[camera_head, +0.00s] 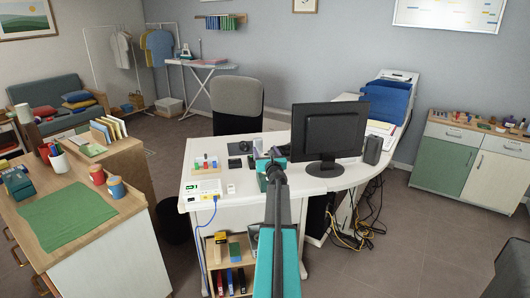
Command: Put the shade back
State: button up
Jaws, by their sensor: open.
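My arm reaches forward from the bottom middle over the white desk (210,180). My gripper (268,158) is at its far end, over the desk to the left of the monitor, open and seen from behind. I see nothing between its fingers, though the arm hides part of them. I cannot pick out a shade for certain. A pale cylinder (24,113) stands at the far left, near the sofa; it is too small to tell whether it is a shade. No lamp is clearly visible.
A black monitor (328,135) and speaker (373,149) stand right of my gripper. An office chair (237,97) is behind the desk. A wooden counter (135,200) with a green mat (68,215) and cans is at left. Loose cables (355,232) hang at right.

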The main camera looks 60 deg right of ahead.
jog(key=shift+b+v, duration=0.6)
jog(key=shift+v, duration=5.25)
jog(key=shift+s, duration=0.2)
